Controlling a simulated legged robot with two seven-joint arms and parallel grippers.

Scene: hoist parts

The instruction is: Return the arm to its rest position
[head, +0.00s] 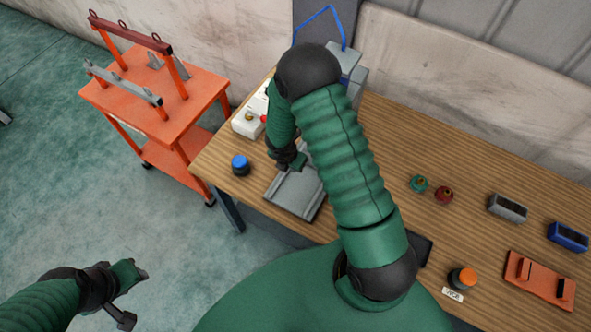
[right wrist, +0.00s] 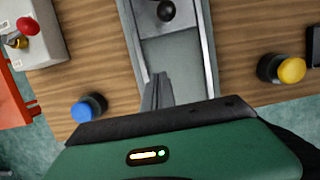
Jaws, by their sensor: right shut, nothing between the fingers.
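My right arm reaches up and across the head view, bent at the elbow. My right gripper (head: 294,163) is at the grey channel-shaped fixture (head: 296,192) on the wooden table. In the right wrist view the right gripper's fingers (right wrist: 157,90) are together and empty, over the fixture's channel (right wrist: 184,70). I cannot tell whether they touch it. A dark ball knob (right wrist: 167,10) shows farther along the channel. My left gripper (head: 132,295) is at the lower left of the head view, over the floor, with its fingers apart and nothing between them.
A blue-topped knob (head: 240,165) and a white control box (head: 248,122) with a red button are left of the fixture. An orange cart (head: 160,95) stands beyond the table's left edge. Several small parts and an orange plate (head: 540,280) lie at the right.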

